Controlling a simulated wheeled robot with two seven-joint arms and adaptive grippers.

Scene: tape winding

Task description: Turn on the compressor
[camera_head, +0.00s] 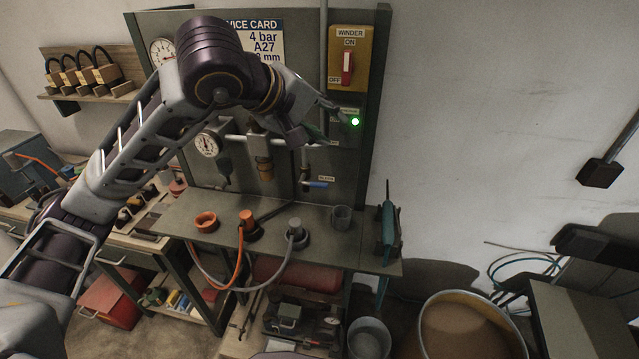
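A small grey control box (350,139) with a lit green lamp (355,121) is on the upright panel, below the winder switch. Its label is partly hidden and too small to read. My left gripper (335,120) is at this box, just left of the lamp, and covers part of it. I cannot tell whether it touches the box or how far its fingers are apart. A red tank (298,274) and a dark machine (300,322) stand under the bench and may be the compressor. My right gripper is not in view.
The yellow winder switch (347,58) has a red lever. Gauges (208,145), a blue-handled valve (316,184) and a service card (258,36) are on the panel.

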